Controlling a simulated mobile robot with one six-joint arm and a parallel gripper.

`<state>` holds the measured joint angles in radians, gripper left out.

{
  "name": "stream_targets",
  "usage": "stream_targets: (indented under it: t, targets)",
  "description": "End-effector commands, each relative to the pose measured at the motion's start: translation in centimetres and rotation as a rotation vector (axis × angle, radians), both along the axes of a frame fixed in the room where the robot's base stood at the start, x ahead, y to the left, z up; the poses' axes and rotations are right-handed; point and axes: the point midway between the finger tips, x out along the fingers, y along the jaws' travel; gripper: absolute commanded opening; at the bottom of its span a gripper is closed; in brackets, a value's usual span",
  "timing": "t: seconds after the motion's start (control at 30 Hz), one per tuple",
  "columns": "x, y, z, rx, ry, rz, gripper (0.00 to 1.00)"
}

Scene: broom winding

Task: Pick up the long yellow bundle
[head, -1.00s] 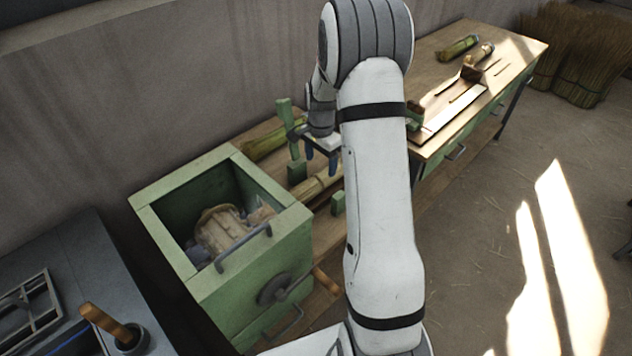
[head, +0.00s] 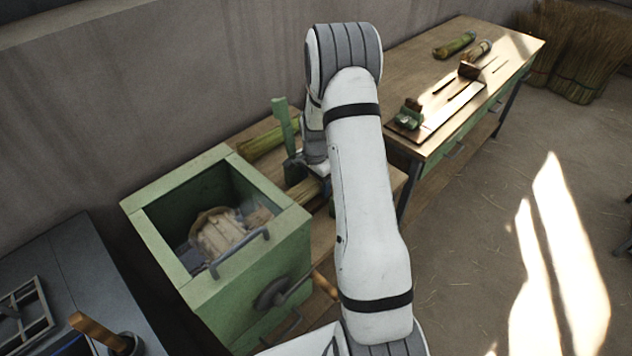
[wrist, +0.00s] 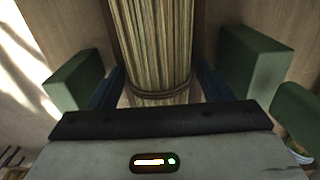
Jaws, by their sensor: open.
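The long yellow bundle (head: 304,190) lies on the low wooden bench, partly hidden behind my arm in the head view. In the wrist view the bundle (wrist: 156,45) runs up the middle of the picture, with a dark tie around it near my gripper. My gripper (wrist: 158,85) is open, with one blue finger on each side of the bundle. I cannot tell whether the fingers touch it. In the head view my arm hides most of the gripper.
Green blocks (wrist: 75,80) (wrist: 255,68) stand close on both sides of the fingers. A greener bundle (head: 262,144) lies behind, near the wall. A green open box (head: 183,277) stands at left. A workbench (head: 420,62) at back right holds short bundles and a wooden jig.

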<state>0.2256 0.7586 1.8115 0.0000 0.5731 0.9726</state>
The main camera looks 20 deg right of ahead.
Motion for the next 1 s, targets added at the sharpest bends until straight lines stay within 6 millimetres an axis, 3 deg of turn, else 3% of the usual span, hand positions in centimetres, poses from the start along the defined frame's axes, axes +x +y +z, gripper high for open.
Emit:
stream_targets:
  t: [0.23, 0.8, 1.0]
  targets:
    - [0.03, -0.06, -0.15, 0.0, -0.002, -0.001, 0.72]
    - [0.02, -0.13, -0.12, -0.001, -0.001, -0.002, 0.25]
    - [0.02, -0.16, -0.1, 0.0, -0.002, -0.002, 0.23]
